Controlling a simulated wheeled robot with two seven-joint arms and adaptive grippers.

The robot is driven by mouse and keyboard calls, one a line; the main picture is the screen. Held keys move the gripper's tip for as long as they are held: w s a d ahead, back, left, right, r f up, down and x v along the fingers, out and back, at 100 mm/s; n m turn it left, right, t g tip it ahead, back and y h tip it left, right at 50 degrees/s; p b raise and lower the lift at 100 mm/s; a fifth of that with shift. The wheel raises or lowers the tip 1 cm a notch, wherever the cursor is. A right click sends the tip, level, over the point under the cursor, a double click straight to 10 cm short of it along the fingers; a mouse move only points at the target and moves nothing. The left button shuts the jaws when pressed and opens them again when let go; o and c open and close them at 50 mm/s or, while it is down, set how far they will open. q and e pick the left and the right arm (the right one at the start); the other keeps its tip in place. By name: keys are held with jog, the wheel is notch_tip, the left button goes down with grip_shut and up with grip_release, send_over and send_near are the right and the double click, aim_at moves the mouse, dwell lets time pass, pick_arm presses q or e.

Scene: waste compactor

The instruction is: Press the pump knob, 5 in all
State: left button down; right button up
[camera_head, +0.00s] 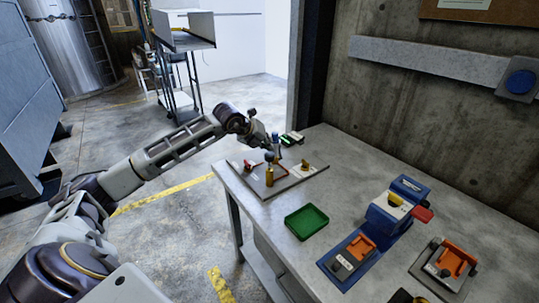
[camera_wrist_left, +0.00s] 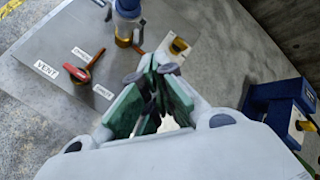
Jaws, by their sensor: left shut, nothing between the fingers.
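A brass cylinder with a dark round knob (camera_head: 269,157), apparently the pump, stands upright on a grey panel (camera_head: 289,183) at the table's left end. My left gripper (camera_head: 266,147) is shut and empty, close above or beside the knob; I cannot tell whether they touch. In the left wrist view the shut fingers (camera_wrist_left: 152,84) point towards the panel, and the brass cylinder seems hidden behind the gripper. A blue-topped fitting with a brass base (camera_wrist_left: 128,18) stands beyond the fingertips. My right gripper is not in view.
The panel also carries a red lever (camera_wrist_left: 82,72) near a VENT label and a yellow-topped part (camera_wrist_left: 178,47). A green tray (camera_head: 306,222), a blue device (camera_head: 395,210) and an orange-and-grey device (camera_head: 445,264) are on the table. A concrete wall borders it at right.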

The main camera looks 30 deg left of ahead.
aim_at(268, 153)
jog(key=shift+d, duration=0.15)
pick_arm(q)
jog(key=shift+r, duration=0.2)
jog(key=shift+r+p, duration=0.4)
jog(key=shift+r, duration=0.85)
jog(key=shift+r+p, duration=0.5)
jog(key=shift+r, duration=0.6)
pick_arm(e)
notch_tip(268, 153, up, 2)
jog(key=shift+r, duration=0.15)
